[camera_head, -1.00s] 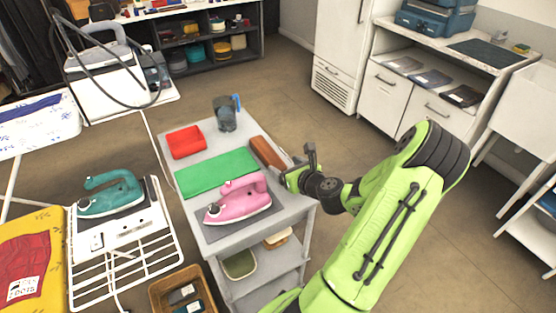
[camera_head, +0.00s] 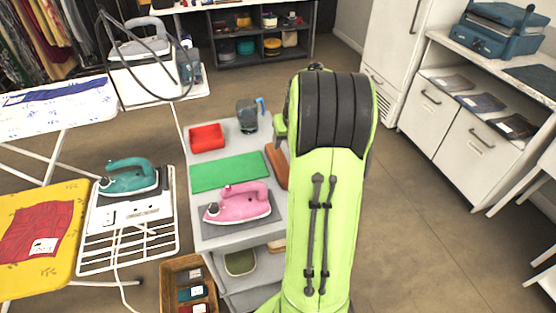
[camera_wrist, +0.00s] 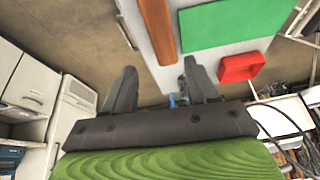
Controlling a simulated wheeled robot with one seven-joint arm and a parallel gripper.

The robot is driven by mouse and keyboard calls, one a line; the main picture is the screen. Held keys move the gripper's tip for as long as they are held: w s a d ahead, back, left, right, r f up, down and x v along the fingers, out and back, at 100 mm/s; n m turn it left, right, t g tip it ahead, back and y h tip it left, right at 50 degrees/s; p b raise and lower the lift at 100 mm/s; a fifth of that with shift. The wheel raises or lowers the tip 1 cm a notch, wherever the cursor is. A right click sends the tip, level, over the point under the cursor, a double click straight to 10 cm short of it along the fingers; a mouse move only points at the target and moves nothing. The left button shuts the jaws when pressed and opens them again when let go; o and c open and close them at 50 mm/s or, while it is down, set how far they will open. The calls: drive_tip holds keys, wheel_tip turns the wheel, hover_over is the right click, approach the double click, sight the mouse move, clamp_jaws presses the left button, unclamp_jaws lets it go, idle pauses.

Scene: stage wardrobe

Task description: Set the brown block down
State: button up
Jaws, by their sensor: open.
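The brown block (camera_head: 277,166) lies on the right edge of the grey cart top (camera_head: 207,231), beside the green mat (camera_head: 229,172). It also shows in the wrist view (camera_wrist: 157,30), lying on the cart beyond my fingers. My gripper (camera_wrist: 158,84) is open in the wrist view, with nothing between its two dark fingers. It is apart from the block. In the head view my green arm hides most of the gripper and part of the cart's right side.
On the cart stand a pink iron (camera_head: 240,203), a red tray (camera_head: 207,137) and a dark jug (camera_head: 247,116) with a blue handle. A teal iron (camera_head: 130,178) stands on a white rack to the left. Open floor (camera_head: 420,230) lies right of the cart.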

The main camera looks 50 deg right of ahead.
sight(279, 160)
drive_tip(key=shift+n, duration=0.4)
drive_tip(key=b+x, duration=0.4)
drive_tip(key=x, duration=1.1)
drive_tip(key=shift+w+f, duration=0.15)
drive_tip(key=shift+w, duration=0.05)
drive_tip(key=c, duration=1)
wheel_tip(279, 160, up, 10)
drive_tip(key=p, duration=0.2)
drive_tip(key=shift+p, duration=0.4)
